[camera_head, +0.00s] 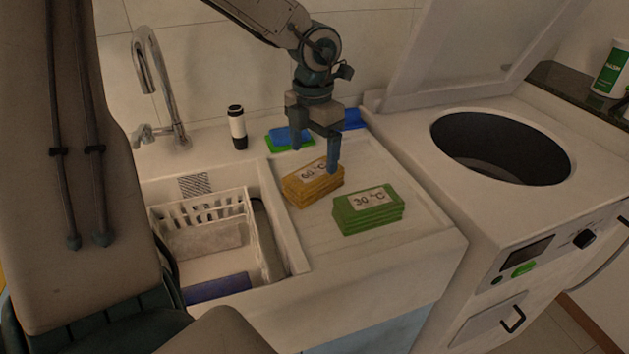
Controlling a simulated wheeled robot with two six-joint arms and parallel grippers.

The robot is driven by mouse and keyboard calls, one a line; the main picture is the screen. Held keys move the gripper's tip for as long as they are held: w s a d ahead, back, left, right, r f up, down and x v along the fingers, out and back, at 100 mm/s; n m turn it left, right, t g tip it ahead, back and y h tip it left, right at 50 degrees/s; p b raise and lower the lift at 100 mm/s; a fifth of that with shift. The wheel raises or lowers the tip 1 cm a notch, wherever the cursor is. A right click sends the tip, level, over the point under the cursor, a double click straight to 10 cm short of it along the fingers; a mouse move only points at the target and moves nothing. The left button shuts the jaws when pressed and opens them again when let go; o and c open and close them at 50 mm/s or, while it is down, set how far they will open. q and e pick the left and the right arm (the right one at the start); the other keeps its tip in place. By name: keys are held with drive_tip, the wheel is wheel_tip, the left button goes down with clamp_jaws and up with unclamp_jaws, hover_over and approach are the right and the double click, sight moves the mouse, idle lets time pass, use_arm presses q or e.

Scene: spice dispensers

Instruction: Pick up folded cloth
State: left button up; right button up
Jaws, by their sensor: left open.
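An orange folded stack (312,190) with a "60 °C" label lies on the ridged drainboard beside the sink. A green folded stack (369,212) with a "30 °C" label lies to its right and nearer. My left gripper (315,160) is open and points down at the orange stack's back edge. One finger stands at the stack's right back side, the other behind it to the left. I cannot tell whether the fingers touch it. The right gripper is not in view.
A sink with a white basket (205,212) is at left, below a faucet (160,85). A black-and-white bottle (237,128) and a blue-and-green item (288,138) stand behind. An open top-loading washer (500,148) is at right. The drainboard's front is clear.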

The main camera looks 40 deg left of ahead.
sight(314, 171)
use_arm(q)
drive_tip(key=shift+f, duration=0.65)
drive_tip(key=f, duration=0.5)
drive_tip(key=shift+w+a+p, duration=0.1)
drive_tip(key=shift+w+p, duration=0.1)
drive_tip(key=shift+p, duration=0.15)
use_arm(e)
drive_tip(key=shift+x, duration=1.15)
use_arm(q)
drive_tip(key=shift+s, duration=0.1)
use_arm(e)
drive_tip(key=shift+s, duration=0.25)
use_arm(q)
drive_tip(key=c, duration=1.2)
